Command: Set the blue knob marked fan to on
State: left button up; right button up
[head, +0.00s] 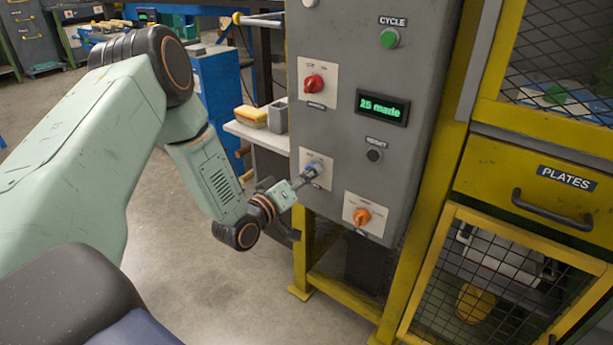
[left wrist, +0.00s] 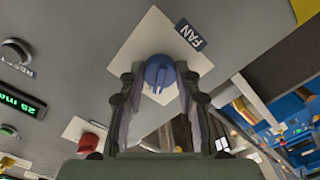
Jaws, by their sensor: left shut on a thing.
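The blue fan knob (left wrist: 159,73) sits on a pale square plate with a dark FAN label (left wrist: 189,37) in the left wrist view. In the head view the knob (head: 312,167) shows on the lower left of the grey control panel (head: 345,50), partly hidden by my gripper. My left gripper (head: 304,177) reaches the knob from the left. In the left wrist view its two fingers (left wrist: 158,85) stand on either side of the knob, shut on it. The marks around the knob are too small to read. My right gripper is not in view.
A red knob (head: 314,83) sits above the blue one and an orange knob (head: 361,216) below right. A green CYCLE button (head: 390,38), a "25 made" display (head: 382,108) and a dark reset button (head: 374,155) share the panel. A yellow-framed PLATES drawer (head: 540,185) stands at right.

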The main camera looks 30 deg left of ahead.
pick_arm(q)
jog(key=m+p, duration=0.7)
jog(key=m, duration=0.5)
jog(key=shift+p, duration=0.4)
jog(key=shift+a, duration=0.1)
dwell(0.5)
jog(key=o, duration=1.2)
jog(key=shift+c, duration=0.2)
jog(key=s, duration=1.2)
jog(key=shift+a, duration=0.45)
